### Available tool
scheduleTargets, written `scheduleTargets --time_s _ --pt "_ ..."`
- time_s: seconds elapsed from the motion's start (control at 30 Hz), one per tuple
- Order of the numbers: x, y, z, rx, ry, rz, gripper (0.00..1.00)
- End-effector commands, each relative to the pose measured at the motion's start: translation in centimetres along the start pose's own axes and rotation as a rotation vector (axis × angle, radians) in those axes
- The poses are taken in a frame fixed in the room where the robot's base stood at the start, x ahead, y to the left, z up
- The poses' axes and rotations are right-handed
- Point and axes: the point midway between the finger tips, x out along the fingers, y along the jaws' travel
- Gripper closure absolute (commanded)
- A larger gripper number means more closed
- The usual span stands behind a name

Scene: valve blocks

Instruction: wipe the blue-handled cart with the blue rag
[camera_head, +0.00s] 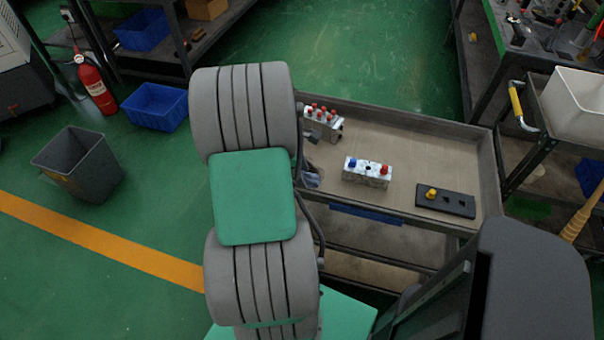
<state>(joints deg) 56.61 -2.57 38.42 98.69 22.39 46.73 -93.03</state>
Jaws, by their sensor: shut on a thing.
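The blue-handled cart is the grey cart (400,172) at centre right; its blue handle (367,213) runs along the near side. On its top tray stand a valve block with red knobs (323,122), a block with a blue and a red knob (367,172), and a black plate with one yellow knob (445,200). A small bluish-grey patch (313,180) shows beside my arm at the tray's left end; I cannot tell if it is the blue rag. My arm covers that end, and my gripper is hidden behind it.
A second cart with a yellow handle (516,103) and a white bin (576,105) stand at the right. A grey bin (78,165), a blue crate (157,106) and a fire extinguisher (96,85) are at the left. The right part of the tray has bare areas.

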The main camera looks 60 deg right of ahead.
Motion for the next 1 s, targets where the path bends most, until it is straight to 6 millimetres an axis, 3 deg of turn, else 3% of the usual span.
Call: scheduleTargets --time_s 1.0 --pt "1.04 -0.01 -0.32 -0.001 0.0 -0.001 0.82"
